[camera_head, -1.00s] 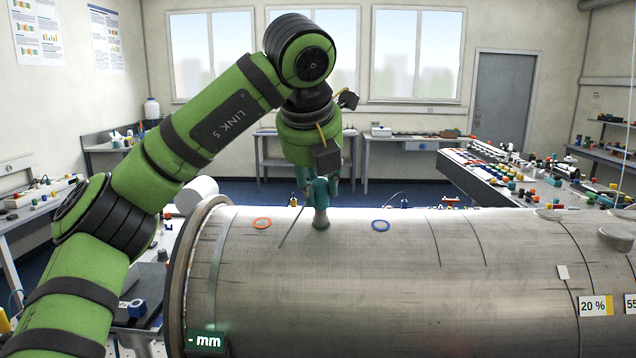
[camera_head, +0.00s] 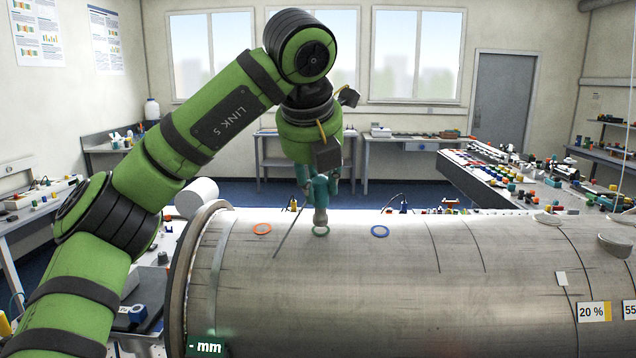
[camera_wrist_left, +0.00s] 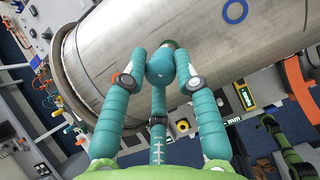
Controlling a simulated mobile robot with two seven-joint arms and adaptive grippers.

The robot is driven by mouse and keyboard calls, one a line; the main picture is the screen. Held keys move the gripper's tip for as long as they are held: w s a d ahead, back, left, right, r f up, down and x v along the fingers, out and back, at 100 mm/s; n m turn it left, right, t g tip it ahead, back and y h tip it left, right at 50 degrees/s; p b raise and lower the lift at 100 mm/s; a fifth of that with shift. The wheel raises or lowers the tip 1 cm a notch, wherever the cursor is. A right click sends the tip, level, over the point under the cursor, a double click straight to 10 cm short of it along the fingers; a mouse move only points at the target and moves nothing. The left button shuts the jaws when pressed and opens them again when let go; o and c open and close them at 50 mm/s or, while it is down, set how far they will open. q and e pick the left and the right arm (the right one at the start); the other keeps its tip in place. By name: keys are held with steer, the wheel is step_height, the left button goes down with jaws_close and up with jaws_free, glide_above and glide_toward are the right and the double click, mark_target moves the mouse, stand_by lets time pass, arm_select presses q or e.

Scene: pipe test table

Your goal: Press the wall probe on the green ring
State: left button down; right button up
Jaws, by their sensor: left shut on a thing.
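The wall probe (camera_head: 320,214) is a teal, blunt-ended tool pointing down at the top of the big grey pipe (camera_head: 380,285). My left gripper (camera_head: 319,184) is shut on the probe; in the left wrist view the probe (camera_wrist_left: 160,70) sits between its teal fingers. The green ring (camera_head: 320,231) lies on the pipe directly under the probe, its near edge showing. The probe's tip is at or just above the ring; I cannot tell whether it touches. My right gripper is not in view.
An orange ring (camera_head: 262,229) lies left of the green one and a blue ring (camera_head: 380,231) right of it. A display (camera_head: 205,346) reads "- mm". Round fittings (camera_head: 615,243) stand on the pipe at the right. The pipe's flange (camera_head: 190,270) is at the left.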

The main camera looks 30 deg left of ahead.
arm_select(q)
steer(key=r+p, duration=0.1)
steer(key=r, duration=0.1)
steer(key=s+r+p, duration=0.1)
steer(key=r, duration=0.1)
steer(key=shift+d+r+p, duration=0.1)
steer(key=shift+d+p, duration=0.1)
steer(key=shift+p, duration=0.2)
steer(key=shift+w, duration=0.1)
stand_by(0.3)
